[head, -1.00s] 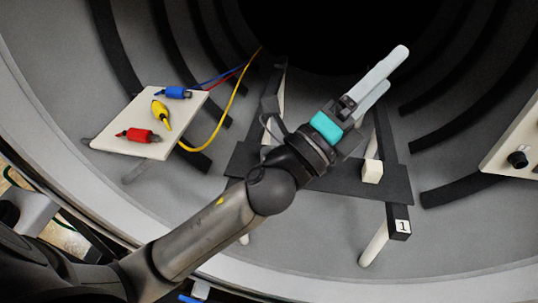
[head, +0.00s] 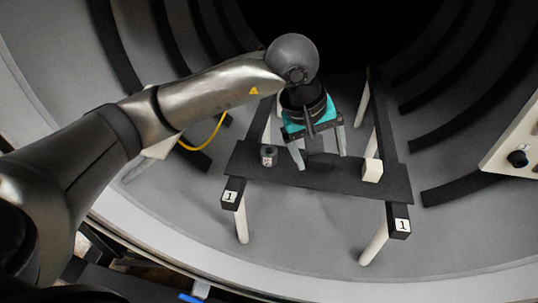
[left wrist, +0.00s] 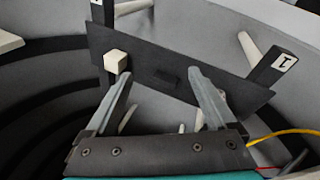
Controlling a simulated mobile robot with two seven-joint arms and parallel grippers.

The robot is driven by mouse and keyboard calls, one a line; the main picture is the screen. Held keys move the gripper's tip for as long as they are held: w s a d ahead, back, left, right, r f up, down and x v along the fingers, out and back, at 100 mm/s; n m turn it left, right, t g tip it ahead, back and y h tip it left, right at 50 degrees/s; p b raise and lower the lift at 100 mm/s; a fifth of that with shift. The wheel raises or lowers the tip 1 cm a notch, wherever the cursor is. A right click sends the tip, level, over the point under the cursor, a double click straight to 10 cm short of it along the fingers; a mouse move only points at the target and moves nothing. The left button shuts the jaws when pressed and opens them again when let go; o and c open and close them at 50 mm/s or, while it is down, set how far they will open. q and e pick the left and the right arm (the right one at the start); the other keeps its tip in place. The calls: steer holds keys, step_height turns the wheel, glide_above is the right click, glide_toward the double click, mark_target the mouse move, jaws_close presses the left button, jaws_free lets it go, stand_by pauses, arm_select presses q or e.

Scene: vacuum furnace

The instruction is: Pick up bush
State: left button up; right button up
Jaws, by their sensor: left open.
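The bush, a small grey cylinder with a dark hole in its top (head: 269,155), stands upright on the left part of a dark shelf plate (head: 340,182). My left gripper (head: 320,156) points down over the middle of the plate, to the right of the bush. Its two grey fingers are apart with nothing held between them. In the left wrist view the open fingers (left wrist: 160,77) are seen over the plate (left wrist: 135,50). I cannot make out the bush clearly there; the finger at right may hide it. My right gripper is not in view.
A cream block (head: 372,171) sits on the plate's right part. A low dark block (head: 319,160) lies mid-plate. The plate rests on dark rails with cream legs (head: 374,246). A cream panel with a knob (head: 517,158) is at right. My left arm covers most of the connector board.

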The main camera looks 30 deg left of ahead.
arm_select(q)
steer(key=w+a+r+y, duration=0.25)
steer(key=a+y, duration=0.25)
steer(key=a, duration=0.6)
glide_above(269, 150)
steer(key=s+d, duration=0.1)
steer(key=shift+t, duration=0.3)
step_height(269, 150, down, 8)
steer(key=shift+s+d, duration=0.15)
steer(key=shift+s+x, duration=0.1)
steer(key=shift+x, duration=1.45)
steer(key=shift+s+x, duration=0.15)
steer(key=shift+x, duration=1.4)
steer(key=shift+c, duration=0.4)
jaws_close()
